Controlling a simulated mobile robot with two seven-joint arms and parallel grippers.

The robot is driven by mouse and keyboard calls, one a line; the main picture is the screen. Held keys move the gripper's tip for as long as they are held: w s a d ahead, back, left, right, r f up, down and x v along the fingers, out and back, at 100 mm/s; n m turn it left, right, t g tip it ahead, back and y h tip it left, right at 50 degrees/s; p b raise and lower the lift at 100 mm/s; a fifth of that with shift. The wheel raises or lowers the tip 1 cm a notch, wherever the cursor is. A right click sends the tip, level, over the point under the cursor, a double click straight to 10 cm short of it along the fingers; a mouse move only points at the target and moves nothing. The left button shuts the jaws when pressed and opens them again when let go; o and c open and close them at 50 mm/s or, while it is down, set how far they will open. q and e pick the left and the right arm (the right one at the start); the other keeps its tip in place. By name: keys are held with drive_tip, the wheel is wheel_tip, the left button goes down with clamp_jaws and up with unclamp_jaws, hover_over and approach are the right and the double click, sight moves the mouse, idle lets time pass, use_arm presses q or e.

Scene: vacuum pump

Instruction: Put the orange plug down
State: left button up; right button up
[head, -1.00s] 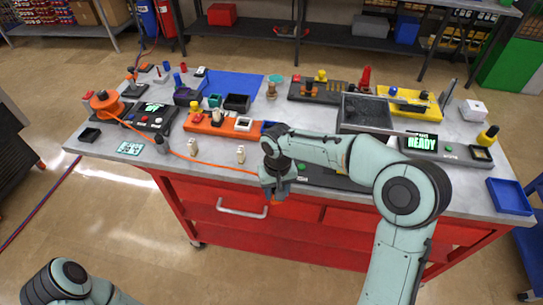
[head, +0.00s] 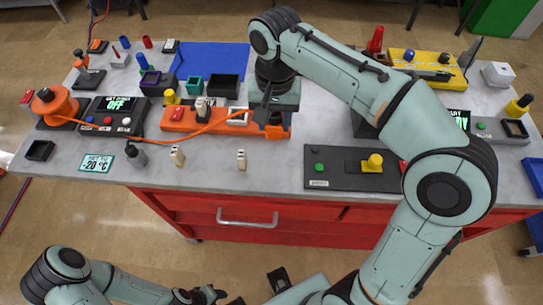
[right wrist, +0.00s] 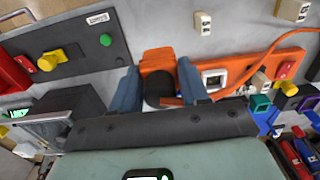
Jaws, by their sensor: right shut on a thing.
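My right gripper (head: 271,124) is over the right end of the orange panel (head: 188,122), shut on the orange plug. The orange cable (head: 130,135) runs from the orange reel (head: 57,104) across the panel to my right gripper. I cannot tell whether the plug touches the panel. My left gripper (head: 208,295) is low at the front, off the table; its jaws are unclear.
A dark panel with a yellow knob (head: 374,161) lies right of my right gripper. Two small pale blocks (head: 177,156) (head: 241,160) stand near the front edge. A blue mat (head: 212,62) and a black box (head: 222,87) are behind.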

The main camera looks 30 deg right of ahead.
sight(274, 128)
use_arm(q)
drive_tip(key=shift+s+f+b, duration=0.35)
drive_tip(key=shift+f+b, duration=0.25)
drive_tip(key=shift+f, duration=0.2)
drive_tip(key=shift+s+f+b, duration=0.3)
drive_tip(key=shift+f+b, duration=0.3)
drive_tip(key=shift+f, duration=0.2)
use_arm(e)
drive_tip(key=shift+w+f, duration=0.1)
drive_tip(key=shift+f, duration=7.45)
drive_tip(key=shift+f, duration=0.2)
use_arm(q)
drive_tip(key=shift+f, duration=0.15)
use_arm(e)
drive_tip(key=o, duration=1.1)
drive_tip(key=shift+r, duration=0.1)
drive_tip(key=shift+r, duration=0.3)
wheel_tip(274, 128, up, 12)
drive_tip(key=shift+f+p, duration=0.15)
drive_tip(key=shift+p, duration=0.9)
use_arm(q)
drive_tip(key=r, duration=0.1)
drive_tip(key=w+r, duration=0.1)
drive_tip(key=shift+r, duration=0.3)
